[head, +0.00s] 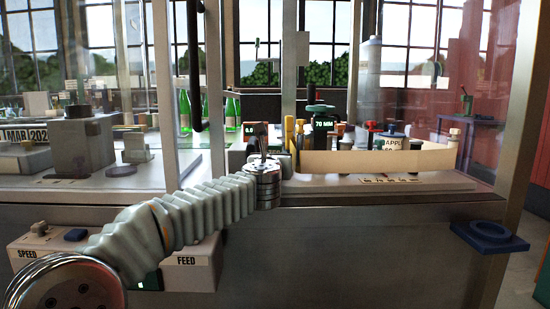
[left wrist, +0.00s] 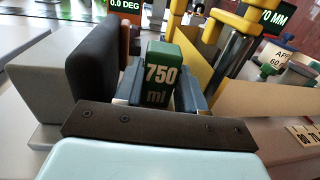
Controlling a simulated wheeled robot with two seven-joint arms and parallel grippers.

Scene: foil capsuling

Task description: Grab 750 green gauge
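The green 750 ml gauge (left wrist: 161,75) stands upright straight ahead of my left gripper in the left wrist view, its white label facing the camera. My left gripper (left wrist: 160,100) has blue-grey finger parts close on both sides of the gauge; whether they press on it I cannot tell. In the head view my left gripper (head: 262,140) reaches over the front of the bench, pointing away, and I cannot make out the gauge there. My right gripper is not in view.
A black block (left wrist: 96,62) stands close left of the gauge, and yellow posts (left wrist: 208,45) stand close right. A tan low wall (head: 370,161) encloses bottles and tools. Green bottles (head: 185,110) stand behind. A blue ring holder (head: 489,235) sits at the right front.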

